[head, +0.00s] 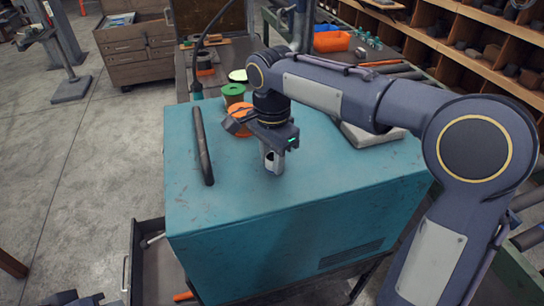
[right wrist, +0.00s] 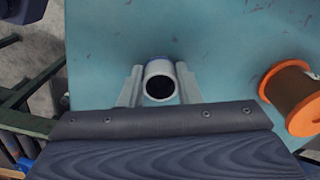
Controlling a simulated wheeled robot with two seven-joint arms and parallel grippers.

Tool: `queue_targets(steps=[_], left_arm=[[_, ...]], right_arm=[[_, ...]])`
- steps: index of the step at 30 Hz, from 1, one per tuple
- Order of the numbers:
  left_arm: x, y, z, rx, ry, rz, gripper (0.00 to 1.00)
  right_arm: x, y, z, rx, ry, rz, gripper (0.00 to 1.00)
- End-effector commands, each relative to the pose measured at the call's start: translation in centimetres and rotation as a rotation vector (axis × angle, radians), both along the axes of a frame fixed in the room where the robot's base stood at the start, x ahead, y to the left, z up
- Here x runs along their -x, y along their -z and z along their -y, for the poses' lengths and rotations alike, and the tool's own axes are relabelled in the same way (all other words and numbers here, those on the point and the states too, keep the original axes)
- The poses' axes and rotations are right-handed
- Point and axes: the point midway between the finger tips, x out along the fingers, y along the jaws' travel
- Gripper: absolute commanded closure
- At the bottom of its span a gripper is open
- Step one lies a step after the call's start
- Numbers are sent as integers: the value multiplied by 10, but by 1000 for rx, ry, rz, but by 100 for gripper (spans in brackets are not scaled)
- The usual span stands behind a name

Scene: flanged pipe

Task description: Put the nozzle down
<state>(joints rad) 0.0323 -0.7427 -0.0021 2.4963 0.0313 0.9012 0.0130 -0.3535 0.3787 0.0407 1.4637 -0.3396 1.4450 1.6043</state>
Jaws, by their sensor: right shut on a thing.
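The nozzle (head: 273,161) is a short grey metal tube, held upright over the top of the teal cabinet (head: 225,205). My right gripper (head: 272,150) is shut on it and points down. I cannot tell whether the nozzle's lower end touches the cabinet top. In the right wrist view the nozzle (right wrist: 160,82) shows its dark round opening between the two grey fingers. Dark grey parts at the bottom left edge of the head view look like my left gripper (head: 75,299); its jaws are not clear.
A dark rod (head: 202,145) lies left of the nozzle on the cabinet. An orange spool (head: 241,120) and a green spool (head: 233,93) stand behind. A grey block (head: 370,135) lies at the back right. The cabinet's front top is clear. An open drawer (head: 150,262) sticks out lower left.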

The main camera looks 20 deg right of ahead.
Motion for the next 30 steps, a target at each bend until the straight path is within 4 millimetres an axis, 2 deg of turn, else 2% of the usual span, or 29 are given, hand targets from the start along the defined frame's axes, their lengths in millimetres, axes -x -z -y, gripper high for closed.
queue_targets(steps=[1,2,6,14,19,30], left_arm=[[0,2,0,0,0,0,100],[0,1,0,0,0,0,100],[0,1,0,0,0,0,100],[0,1,0,0,0,0,100],[0,-1,0,0,0,0,100],[0,-4,0,0,0,0,100]], right_arm=[[0,3,0,0,0,-1,93],[0,2,0,0,0,0,68],[0,2,0,0,0,-1,49],[0,1,0,0,0,-1,48],[-1,-10,0,-1,0,3,48],[-1,-87,-1,-2,-1,4,48]])
